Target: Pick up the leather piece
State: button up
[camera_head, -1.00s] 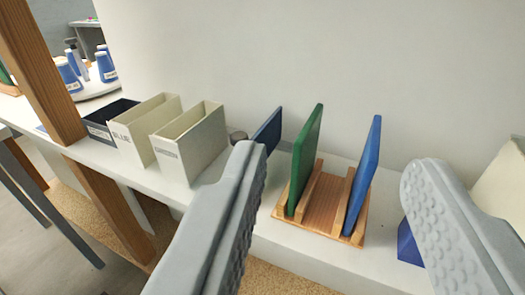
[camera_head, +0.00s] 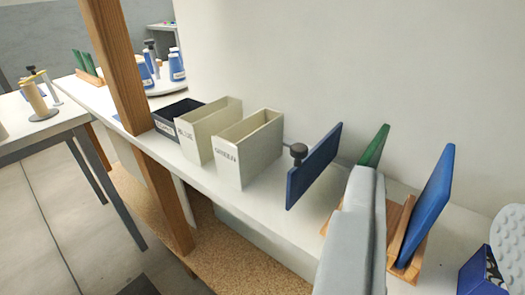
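My gripper (camera_head: 437,198) is open, its grey left finger large at the lower middle and the right finger partly cut off at the right edge. Between the fingers in the picture, a flat blue panel (camera_head: 427,208) stands tilted in a wooden slotted rack (camera_head: 394,232). A green panel (camera_head: 375,146) stands behind the left finger, which hides much of it and the rack. Another blue panel (camera_head: 315,166) is tilted beside a dark knob (camera_head: 298,152), left of the rack. I cannot tell which panel is the leather piece. Nothing is seen held.
Cream bins labelled BLUE (camera_head: 207,135) and GREEN (camera_head: 250,150) and a dark bin (camera_head: 173,118) stand on the white shelf (camera_head: 283,218). A wooden post (camera_head: 121,66) rises at left. A dark blue box (camera_head: 484,275) sits lower right. A grey table (camera_head: 38,129) stands left.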

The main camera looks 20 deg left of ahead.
jog(key=w+r+m+g, duration=0.1)
jog(key=w+r+g, duration=0.2)
jog(key=w+g, duration=0.7)
jog(key=m+g, duration=0.2)
jog(key=g, duration=0.5)
send_over(376, 141)
notch_tip(376, 141, down, 17)
jog(key=shift+r, duration=0.1)
grip_shut()
dwell(0.4)
